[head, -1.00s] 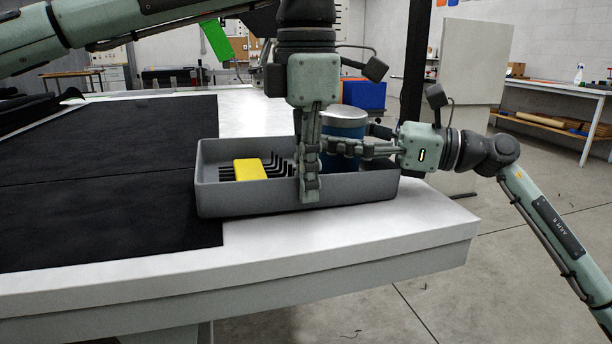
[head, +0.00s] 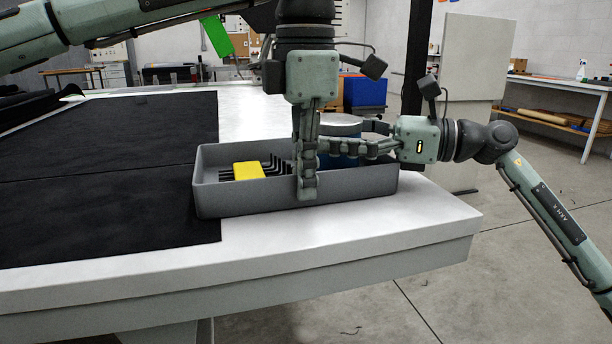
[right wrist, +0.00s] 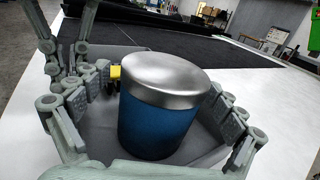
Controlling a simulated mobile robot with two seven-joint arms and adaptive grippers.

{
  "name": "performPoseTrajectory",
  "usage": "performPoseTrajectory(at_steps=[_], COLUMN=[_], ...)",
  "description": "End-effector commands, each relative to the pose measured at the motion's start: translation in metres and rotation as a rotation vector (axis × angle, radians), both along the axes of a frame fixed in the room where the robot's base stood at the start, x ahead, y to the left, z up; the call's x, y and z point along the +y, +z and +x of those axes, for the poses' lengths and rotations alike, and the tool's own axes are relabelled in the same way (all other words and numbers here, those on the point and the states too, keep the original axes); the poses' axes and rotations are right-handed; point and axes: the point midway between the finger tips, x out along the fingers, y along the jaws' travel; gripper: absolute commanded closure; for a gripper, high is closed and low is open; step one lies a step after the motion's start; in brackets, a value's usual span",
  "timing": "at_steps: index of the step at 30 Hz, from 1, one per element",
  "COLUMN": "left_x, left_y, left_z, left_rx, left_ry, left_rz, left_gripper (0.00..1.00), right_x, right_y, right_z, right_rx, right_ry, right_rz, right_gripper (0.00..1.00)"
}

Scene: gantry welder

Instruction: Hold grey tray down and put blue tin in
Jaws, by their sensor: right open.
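The grey tray (head: 240,201) sits on the white table near its right corner. The blue tin (head: 340,155), with a silver lid, stands upright in the tray's right part; its base is hidden in the head view. In the right wrist view the tin (right wrist: 160,115) stands between the spread fingers of my right gripper (right wrist: 165,115), with gaps at both sides. My left gripper (head: 307,188) points down at the tray's front wall, one finger outside it. Its fingers line up in the head view, so I cannot tell how tightly they close.
A yellow holder (head: 250,170) with several black hex keys lies in the tray's left part. A black mat (head: 100,190) covers the table to the left. Bare white tabletop lies in front of the tray. A blue box (head: 365,90) shows behind.

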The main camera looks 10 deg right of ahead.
Motion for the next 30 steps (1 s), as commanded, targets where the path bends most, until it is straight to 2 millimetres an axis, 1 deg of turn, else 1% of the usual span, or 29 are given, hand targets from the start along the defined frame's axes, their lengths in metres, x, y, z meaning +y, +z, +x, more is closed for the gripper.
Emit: performPoseTrajectory(at_steps=[9,18,24,30], left_x=[-0.001,-0.002,-0.003,-0.003], left_y=[-0.002,-0.002,-0.002,-0.002], left_z=[0.000,0.000,-0.001,-0.001], left_rx=[0.002,0.002,0.003,0.005], left_ry=[-0.001,-0.002,-0.003,-0.005], left_rz=[0.001,-0.001,-0.002,-0.001], left_gripper=[1.00,1.00,1.00,1.00], right_x=[0.000,0.000,0.000,0.000], right_y=[0.030,0.057,0.068,0.074], right_z=[0.000,-0.001,-0.001,-0.002], right_rx=[-0.004,-0.005,-0.005,-0.009], right_ry=[-0.001,0.000,0.000,0.000], right_rz=[0.004,0.005,0.008,0.017], right_gripper=[0.05,0.05,0.05,0.05])
